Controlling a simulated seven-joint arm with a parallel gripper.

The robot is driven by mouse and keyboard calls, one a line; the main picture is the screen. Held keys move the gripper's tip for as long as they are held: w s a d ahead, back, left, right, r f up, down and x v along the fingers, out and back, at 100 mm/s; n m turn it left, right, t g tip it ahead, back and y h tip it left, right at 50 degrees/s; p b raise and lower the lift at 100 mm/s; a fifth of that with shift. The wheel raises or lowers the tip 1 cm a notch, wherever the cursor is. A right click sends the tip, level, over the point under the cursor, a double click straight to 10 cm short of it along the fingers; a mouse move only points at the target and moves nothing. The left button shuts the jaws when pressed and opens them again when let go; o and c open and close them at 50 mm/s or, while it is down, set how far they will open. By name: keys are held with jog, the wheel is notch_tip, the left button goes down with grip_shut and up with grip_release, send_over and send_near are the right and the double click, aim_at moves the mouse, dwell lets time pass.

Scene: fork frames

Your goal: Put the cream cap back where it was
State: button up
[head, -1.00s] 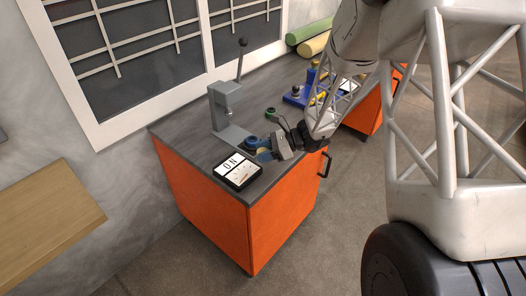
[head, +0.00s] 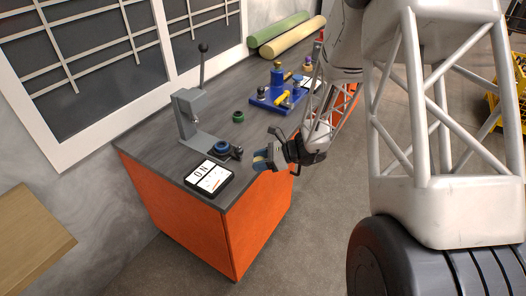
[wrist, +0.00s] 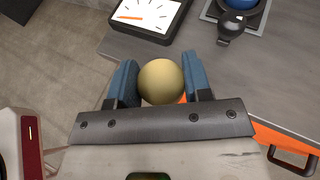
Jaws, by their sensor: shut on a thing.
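The cream cap (wrist: 161,82) is a round, pale yellow piece between the two blue fingers of my gripper (wrist: 160,85) in the wrist view. The fingers are shut on it from both sides. In the head view my gripper (head: 264,160) is at the front right edge of the dark worktop, right of the black-and-white gauge box (head: 209,177). The cap shows there only as a small pale spot at the fingertips. In the wrist view the cap is held over or beyond the worktop's edge, below the gauge box (wrist: 148,14).
A grey lever press (head: 188,118) stands on the worktop, with a blue ring (head: 221,147) at its base. A green ring (head: 238,117) lies behind. A blue fixture (head: 277,95) with yellow parts stands farther back. Green and yellow rolls (head: 290,38) lie at the far end.

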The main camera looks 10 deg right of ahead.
jog(key=shift+m+t+h, duration=0.4)
jog(key=shift+m+t, duration=0.4)
jog(key=d, duration=0.1)
jog(key=s+d+f, duration=0.1)
jog(key=d, duration=0.2)
jog(key=shift+s+d+f, duration=0.15)
jog(key=shift+s+d, duration=0.05)
jog(key=shift+d, duration=0.05)
jog(key=w, duration=0.5)
jog(key=w+f, duration=0.1)
jog(key=w, duration=1)
jog(key=shift+d+f, duration=0.1)
jog(key=shift+f, duration=0.15)
jog(key=shift+f, duration=1.7)
jog(key=shift+f, duration=0.2)
jog(key=o, duration=1)
